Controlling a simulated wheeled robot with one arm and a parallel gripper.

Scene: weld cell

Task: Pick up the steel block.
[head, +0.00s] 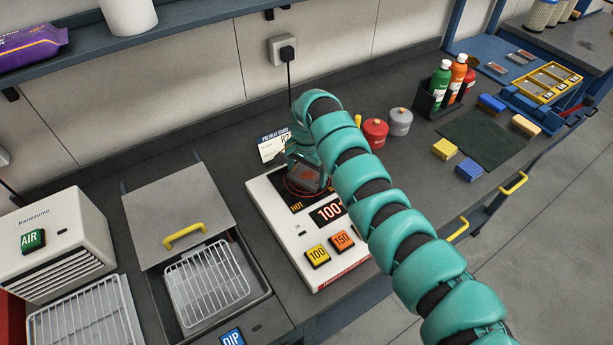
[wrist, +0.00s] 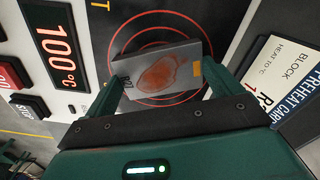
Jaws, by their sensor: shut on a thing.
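The steel block (wrist: 155,52) is a grey slab with an orange-brown patch on its face and a small orange mark by one edge. In the wrist view it lies between the two fingers of my gripper (wrist: 163,84), which is shut on it. The block is over the red rings of the hot plate (wrist: 150,18); I cannot tell whether it touches the plate. In the head view my gripper (head: 305,172) is over the plate of the white heater (head: 275,212), and my arm hides most of the block.
The heater display (head: 328,211) reads 100. A preheat card (head: 271,147) stands behind the heater. A red canister (head: 374,133) and a grey canister (head: 400,121) stand to the right. A drawer with a wire rack (head: 207,283) is open at left.

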